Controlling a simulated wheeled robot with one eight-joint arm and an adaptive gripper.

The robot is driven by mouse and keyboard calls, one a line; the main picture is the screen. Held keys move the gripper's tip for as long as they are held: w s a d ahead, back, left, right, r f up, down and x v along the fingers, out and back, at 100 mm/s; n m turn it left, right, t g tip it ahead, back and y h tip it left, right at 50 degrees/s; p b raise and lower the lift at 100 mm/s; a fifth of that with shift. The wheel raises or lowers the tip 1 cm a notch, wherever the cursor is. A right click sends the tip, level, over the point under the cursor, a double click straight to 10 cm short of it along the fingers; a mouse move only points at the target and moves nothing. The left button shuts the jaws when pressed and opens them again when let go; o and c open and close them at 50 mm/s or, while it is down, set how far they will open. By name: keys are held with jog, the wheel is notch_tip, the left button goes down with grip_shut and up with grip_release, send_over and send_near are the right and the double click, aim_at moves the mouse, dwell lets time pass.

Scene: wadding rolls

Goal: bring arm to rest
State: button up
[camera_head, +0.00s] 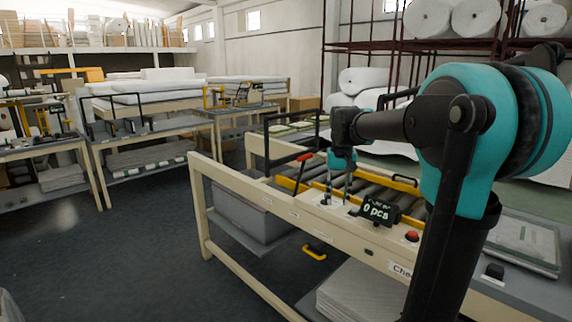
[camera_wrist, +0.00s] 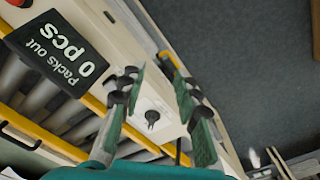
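My gripper (camera_head: 338,196) hangs fingers down over the front edge of the beige roller table (camera_head: 262,202), at the middle of the head view. In the wrist view my gripper (camera_wrist: 158,75) shows two teal-and-black fingers spread apart with nothing between them. Behind the gap lies a pale panel with a dark rotary knob (camera_wrist: 152,116). My arm reaches in from the right of the head view and is bent, with its big teal joint high at the right. Whether the fingertips touch the table is hard to tell.
A black counter display (camera_head: 377,210) reading "0 pcs" stands close right of my gripper; the wrist view also shows the display (camera_wrist: 65,55). A red button (camera_head: 411,236) is further right. Metal rollers (camera_head: 345,187) lie behind. Dark floor (camera_head: 130,240) at left is open.

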jog(key=s+d+f+t, duration=0.2)
jog(key=s+f+t, duration=0.1)
jog(key=s+f, duration=1.8)
jog(key=shift+s+d+f+n+t, duration=0.3)
jog(key=shift+s+d+f, duration=0.1)
jog(key=shift+f, duration=0.1)
